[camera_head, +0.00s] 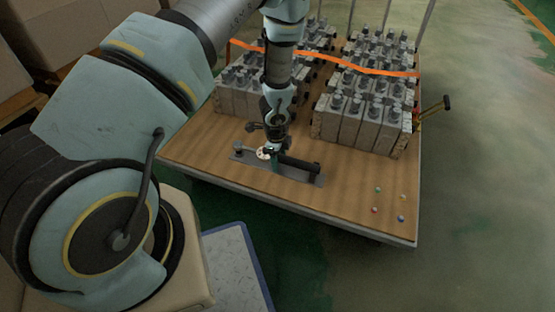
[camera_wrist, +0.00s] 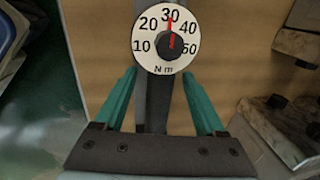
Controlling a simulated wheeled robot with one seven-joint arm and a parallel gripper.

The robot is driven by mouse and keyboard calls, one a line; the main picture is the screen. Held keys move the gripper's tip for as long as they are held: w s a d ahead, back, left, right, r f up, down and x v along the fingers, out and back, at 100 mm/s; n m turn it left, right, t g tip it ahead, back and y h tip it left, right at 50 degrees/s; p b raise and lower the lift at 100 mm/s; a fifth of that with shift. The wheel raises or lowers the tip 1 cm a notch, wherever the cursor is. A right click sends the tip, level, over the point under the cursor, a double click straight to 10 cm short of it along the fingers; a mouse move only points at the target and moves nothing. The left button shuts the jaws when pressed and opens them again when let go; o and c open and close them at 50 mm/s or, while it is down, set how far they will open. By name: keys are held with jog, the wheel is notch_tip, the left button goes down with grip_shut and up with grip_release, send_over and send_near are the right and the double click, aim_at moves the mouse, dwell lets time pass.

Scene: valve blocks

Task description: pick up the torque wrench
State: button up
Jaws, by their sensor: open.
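The torque wrench has a round white dial and a dark shaft and handle. In the head view the torque wrench (camera_head: 300,164) lies along the near edge of a wooden table, partly covered by my gripper (camera_head: 275,160). In the wrist view the dial of the torque wrench (camera_wrist: 148,47) reads in Nm, with a red needle near 30. My gripper (camera_wrist: 158,74) is open, its two green fingers on either side of the dark shaft just below the dial. Gaps show between the fingers and the shaft. Whether the fingertips reach down beside it, I cannot tell.
Rows of grey valve blocks (camera_head: 362,122) stand on the wooden table (camera_head: 345,190) behind the wrench, with an orange strap (camera_head: 350,65) across them. Small coloured balls (camera_head: 401,218) lie at the front right. A yellow-and-black tool (camera_head: 433,107) sticks out at the right edge.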

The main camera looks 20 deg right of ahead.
grip_shut()
dwell(0.5)
jog(key=shift+r, duration=0.1)
dwell(0.8)
